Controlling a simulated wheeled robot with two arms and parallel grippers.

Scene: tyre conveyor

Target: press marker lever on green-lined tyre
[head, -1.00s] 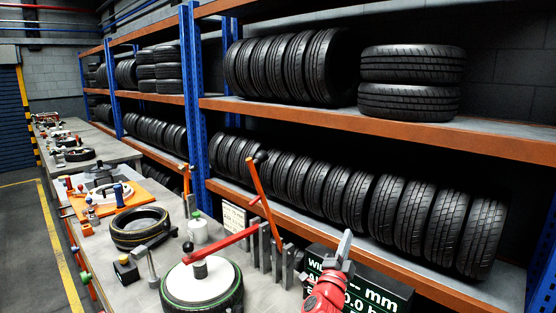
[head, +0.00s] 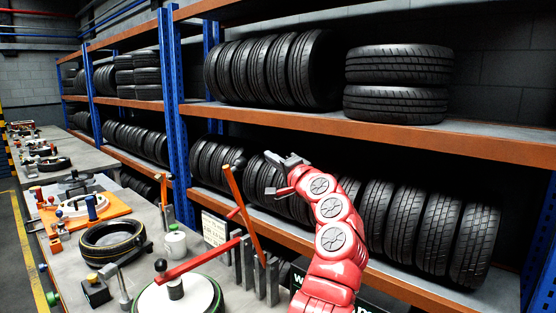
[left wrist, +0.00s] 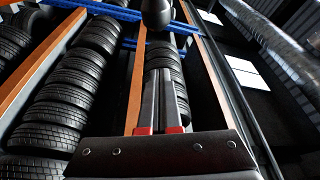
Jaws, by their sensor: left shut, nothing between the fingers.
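The green-lined tyre (head: 216,302) lies flat at the bottom edge of the head view, partly cut off, with a white disc (head: 180,297) in its middle. A red bar (head: 207,257) reaches over it and ends in a black-knobbed piece (head: 161,266). A tilted orange lever (head: 243,210) stands behind it by grey upright plates. My left gripper (head: 287,160) is shut and empty, raised right of the orange lever, in front of the shelf tyres. My right gripper is out of view.
A yellow-lined tyre (head: 110,244) and a white cup-like item (head: 175,243) stand on the bench to the left. A rack with orange-edged shelves (head: 400,137) of tyres stands behind. A black sign is partly hidden behind my arm.

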